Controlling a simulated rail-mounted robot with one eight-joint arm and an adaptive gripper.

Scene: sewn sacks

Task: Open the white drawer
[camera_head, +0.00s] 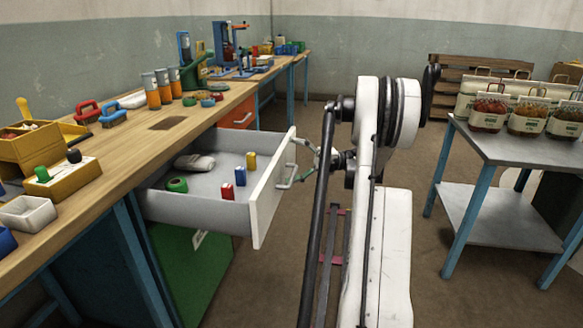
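The white drawer (268,205) is pulled well out from under the wooden workbench. Its white front panel faces right, toward my arm. Inside lie a pale pouch, a green roll and several small red, blue and yellow items. A light handle (288,176) sits on the outer face of the front panel. My gripper (302,163) is at the handle, just right of the panel. It is small and partly hidden behind my arm's dark tube, so whether its fingers are closed around the handle or apart from it is unclear.
The workbench (150,140) carries tools, brushes, orange-banded cans and boxes. A green cabinet front (190,270) stands below the drawer. A grey-topped table (500,146) with bagged goods stands at the right. The brown floor between is open around my arm.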

